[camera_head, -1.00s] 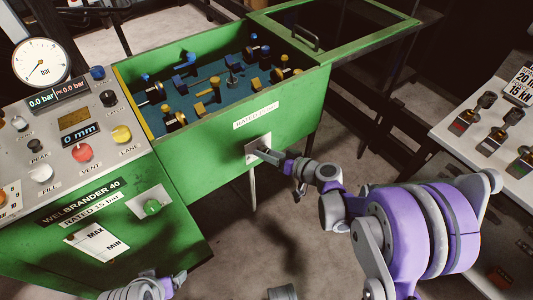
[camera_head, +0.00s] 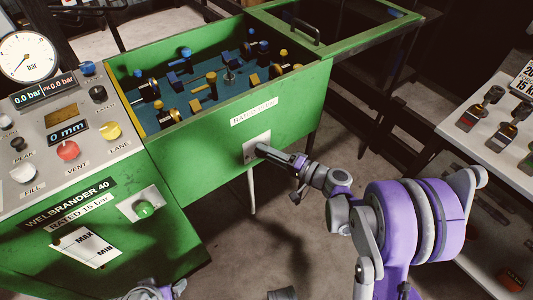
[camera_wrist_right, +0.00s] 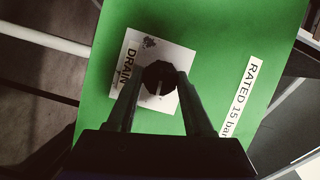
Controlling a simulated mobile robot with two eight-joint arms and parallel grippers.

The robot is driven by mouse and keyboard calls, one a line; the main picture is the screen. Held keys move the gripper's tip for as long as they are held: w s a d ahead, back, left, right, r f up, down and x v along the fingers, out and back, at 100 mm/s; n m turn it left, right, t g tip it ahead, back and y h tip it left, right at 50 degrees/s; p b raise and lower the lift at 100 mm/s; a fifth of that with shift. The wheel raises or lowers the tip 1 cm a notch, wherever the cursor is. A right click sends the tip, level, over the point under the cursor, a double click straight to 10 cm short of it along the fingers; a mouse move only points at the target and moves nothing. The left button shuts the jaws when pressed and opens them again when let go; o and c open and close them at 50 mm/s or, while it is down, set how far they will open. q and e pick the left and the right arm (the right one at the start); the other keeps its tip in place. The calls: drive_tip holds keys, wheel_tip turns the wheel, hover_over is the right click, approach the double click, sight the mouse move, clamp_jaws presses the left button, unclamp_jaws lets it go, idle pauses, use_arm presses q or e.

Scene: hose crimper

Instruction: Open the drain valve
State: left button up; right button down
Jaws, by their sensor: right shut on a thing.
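The drain valve is a dark, many-sided knob (camera_wrist_right: 160,76) with a pale line on it. It sits on a white plate (camera_wrist_right: 178,52) lettered DRAIN, which also shows in the head view (camera_head: 249,153), on the side of the green tank. My right gripper (camera_wrist_right: 158,84) has one finger on each side of the knob and is shut on it. In the head view the right gripper (camera_head: 266,150) reaches the plate from the right and covers most of the knob. Only a piece of my left arm shows at the bottom left; its gripper is out of view.
The green tank (camera_head: 190,171) holds several fittings with blue and yellow parts. A white table (camera_head: 462,118) with fittings is at right. Floor is open below the tank.

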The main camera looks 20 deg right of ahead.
drive_tip(key=shift+m, duration=0.4)
drive_tip(key=shift+c, duration=1.4)
unclamp_jaws()
drive_tip(key=v, duration=1)
drive_tip(key=shift+s+d+f+p, duration=0.2)
drive_tip(key=shift+s+d+p, duration=0.1)
drive_tip(key=shift+p, duration=0.1)
